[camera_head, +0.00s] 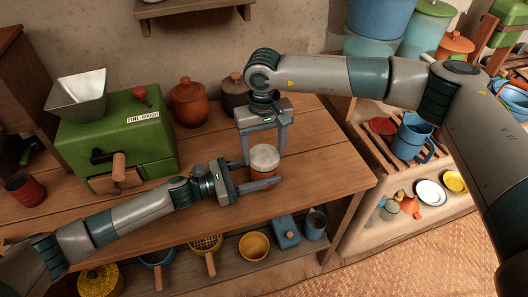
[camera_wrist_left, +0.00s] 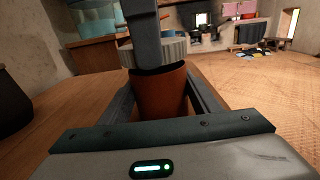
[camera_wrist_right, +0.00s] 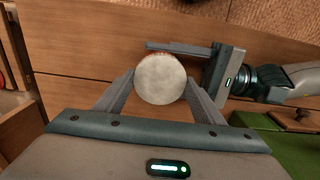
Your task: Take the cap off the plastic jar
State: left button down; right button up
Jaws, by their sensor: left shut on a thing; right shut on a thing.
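The plastic jar (camera_head: 264,179) stands upright near the front of the wooden table, with an orange-brown body and a pale round cap (camera_head: 265,157). My left gripper (camera_head: 260,174) comes in from the left and is shut on the jar's body, which also shows in the left wrist view (camera_wrist_left: 160,97). My right gripper (camera_head: 264,152) reaches down from above and is shut on the cap from both sides.
A green grinder (camera_head: 120,135) and an orange lidded pot (camera_head: 190,103) stand left and behind; a dark pot (camera_head: 234,95) is at the back. The table (camera_head: 335,165) is clear to the right. A slatted rack (camera_head: 385,140) with a blue jug (camera_head: 411,137) stands beyond its right edge.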

aim_at(264, 155)
jog(key=shift+r, duration=0.1)
dwell(0.3)
jog(key=shift+r, duration=1.95)
pick_arm(q)
jog(key=c, duration=0.6)
grip_release()
jog(key=shift+o, duration=0.2)
jog(key=b+v, duration=0.3)
jog(key=v, duration=0.8)
jog(key=shift+f, duration=0.15)
pick_arm(e)
notch_tip(264, 155, down, 4)
jog(key=shift+r, duration=0.25)
pick_arm(q)
jog(key=shift+s+a+b, duration=0.15)
jog(key=shift+a+b, duration=0.15)
jog(key=shift+a, duration=0.2)
pick_arm(e)
jog(key=shift+f, duration=0.1)
